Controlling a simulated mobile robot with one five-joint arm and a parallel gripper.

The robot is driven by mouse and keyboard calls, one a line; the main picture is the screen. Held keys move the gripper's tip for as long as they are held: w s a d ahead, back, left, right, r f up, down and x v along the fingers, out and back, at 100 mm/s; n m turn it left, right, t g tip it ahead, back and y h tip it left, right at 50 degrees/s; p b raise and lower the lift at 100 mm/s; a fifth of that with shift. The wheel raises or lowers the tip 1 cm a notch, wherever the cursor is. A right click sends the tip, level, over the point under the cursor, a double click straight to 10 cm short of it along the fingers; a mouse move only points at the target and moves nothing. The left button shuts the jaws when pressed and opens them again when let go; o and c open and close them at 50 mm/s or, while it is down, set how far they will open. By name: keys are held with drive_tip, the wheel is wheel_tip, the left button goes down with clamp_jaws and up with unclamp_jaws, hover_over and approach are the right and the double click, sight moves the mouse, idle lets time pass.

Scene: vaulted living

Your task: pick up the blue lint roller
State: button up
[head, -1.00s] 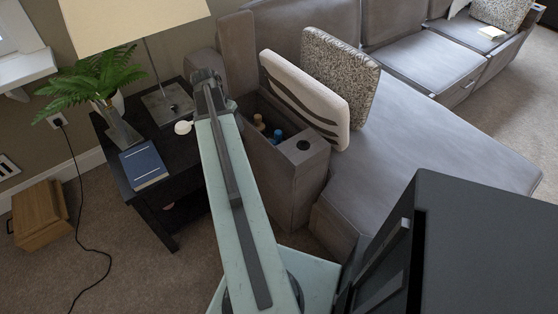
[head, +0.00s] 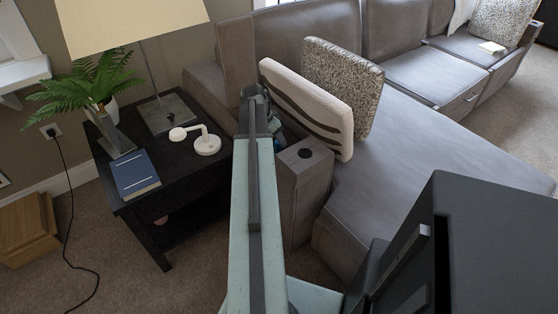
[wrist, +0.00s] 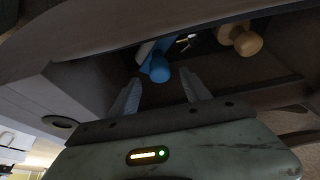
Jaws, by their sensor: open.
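The blue lint roller (wrist: 158,68) shows in the wrist view by its rounded blue end, inside the open storage compartment of the sofa arm (head: 303,180). A paler part runs up and left from that end. My gripper (wrist: 159,78) is open, its two pale fingers pointing toward the roller. The blue end lies just beyond and between the fingertips, and nothing is held. In the head view my gripper (head: 256,97) is over the compartment, and my arm hides most of the opening.
A tan wooden-looking rounded item (wrist: 240,38) lies right of the roller in the wrist view. The compartment walls are close around. Left stands a black side table (head: 190,172) with a lamp, plant, blue book (head: 136,174) and white object (head: 203,141). A striped cushion (head: 310,105) stands to the right.

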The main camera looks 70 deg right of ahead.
drive_tip(key=b+x, duration=0.2)
drive_tip(key=x, duration=0.1)
drive_tip(key=shift+f, duration=0.3)
drive_tip(key=shift+r, duration=0.2)
clamp_jaws()
idle(0.8)
